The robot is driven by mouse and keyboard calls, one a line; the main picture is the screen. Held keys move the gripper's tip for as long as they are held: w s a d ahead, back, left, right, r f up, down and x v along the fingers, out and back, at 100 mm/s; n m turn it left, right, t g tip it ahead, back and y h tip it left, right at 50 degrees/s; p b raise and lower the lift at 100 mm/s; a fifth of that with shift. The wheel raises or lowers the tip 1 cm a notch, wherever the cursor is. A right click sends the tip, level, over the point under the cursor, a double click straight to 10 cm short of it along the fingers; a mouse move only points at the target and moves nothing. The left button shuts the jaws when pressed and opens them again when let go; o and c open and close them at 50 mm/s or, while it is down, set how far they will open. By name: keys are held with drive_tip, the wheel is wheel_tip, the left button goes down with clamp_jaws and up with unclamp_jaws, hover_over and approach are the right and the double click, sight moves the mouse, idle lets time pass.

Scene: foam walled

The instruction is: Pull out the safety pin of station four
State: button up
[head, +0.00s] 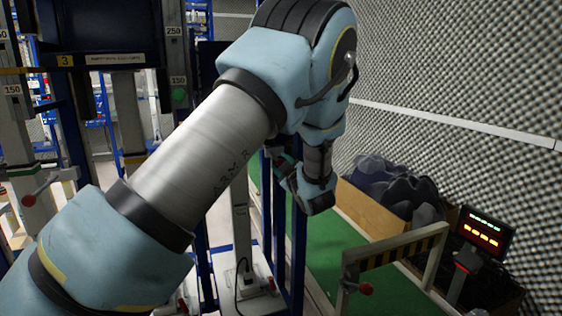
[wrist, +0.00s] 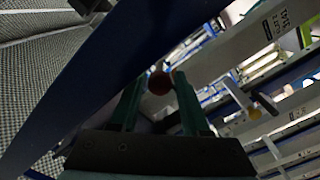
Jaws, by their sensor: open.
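My gripper (wrist: 159,76) is open, with its two green fingers spread apart in the wrist view. A red ball-shaped knob (wrist: 160,84) shows between the fingertips and touches neither clearly. I cannot tell whether the fingers are around it or just short of it. The knob's shaft and mount are hidden in shadow. No number four label is readable, so I cannot confirm that this knob is station four's pin. In the head view my gripper (head: 284,160) is small and partly hidden behind my forearm, close to blue posts.
A dark blue beam (wrist: 90,75) runs close by the fingers. Another red knob (wrist: 254,114) is at the right. A station marked 3 (head: 64,60) is at the left, with a red-knobbed pin (head: 29,200). A striped barrier (head: 395,253) stands on the green floor (head: 335,255).

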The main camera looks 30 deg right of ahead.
drive_tip(key=shift+w, duration=0.1)
clamp_jaws()
idle(0.3)
idle(1.1)
